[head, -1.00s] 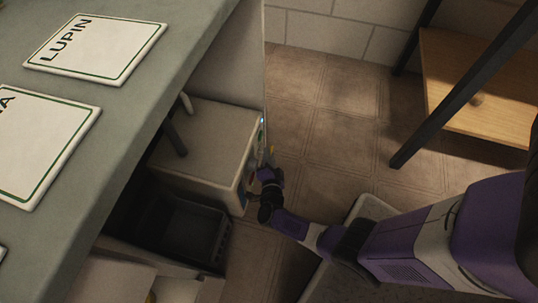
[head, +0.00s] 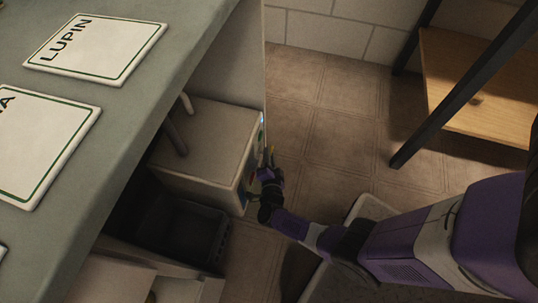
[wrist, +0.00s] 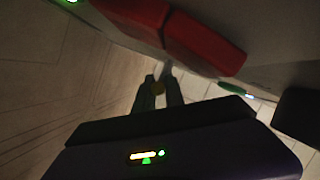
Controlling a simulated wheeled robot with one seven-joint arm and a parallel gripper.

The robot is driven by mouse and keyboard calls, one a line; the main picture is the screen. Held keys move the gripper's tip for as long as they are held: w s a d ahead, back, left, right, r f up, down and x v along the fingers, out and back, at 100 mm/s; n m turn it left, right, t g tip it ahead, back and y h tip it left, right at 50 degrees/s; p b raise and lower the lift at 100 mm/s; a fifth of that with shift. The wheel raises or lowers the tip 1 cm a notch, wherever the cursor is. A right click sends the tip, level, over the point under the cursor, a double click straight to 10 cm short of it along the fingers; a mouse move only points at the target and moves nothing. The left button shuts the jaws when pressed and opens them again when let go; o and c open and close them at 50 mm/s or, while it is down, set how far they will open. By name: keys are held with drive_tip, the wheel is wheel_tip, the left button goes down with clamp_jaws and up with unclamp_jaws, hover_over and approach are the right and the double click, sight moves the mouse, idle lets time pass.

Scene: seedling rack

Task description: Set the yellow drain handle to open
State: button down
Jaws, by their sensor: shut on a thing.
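The yellow drain handle shows as a small yellow bit (head: 272,149) at the front of the pale box (head: 205,135) under the bench. My gripper (head: 268,164) is at that front face, low beside the box. In the wrist view my gripper (wrist: 160,80) has its fingers close together around a small dull amber piece (wrist: 158,88), which looks like the handle. Most of the handle is hidden by the fingers, and its exact angle cannot be told.
Two red blocks (wrist: 203,43) stand close beside the fingers in the wrist view, with a green part (wrist: 233,89) to the right. A dark crate (head: 190,232) sits under the bench (head: 190,60). Tiled floor (head: 335,130) is clear up to a wooden shelf (head: 480,95).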

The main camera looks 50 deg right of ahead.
drive_tip(key=shift+s, duration=0.1)
drive_tip(key=shift+s+d+f+p, duration=0.1)
drive_tip(key=shift+s+d+p, duration=0.25)
drive_tip(key=shift+s, duration=0.7)
drive_tip(key=shift+s+d+p, duration=0.1)
drive_tip(key=shift+s+d, duration=0.3)
drive_tip(key=shift+s, duration=0.65)
drive_tip(key=c, duration=1.4)
unclamp_jaws()
drive_tip(key=p+v, duration=0.3)
drive_tip(key=v, duration=0.5)
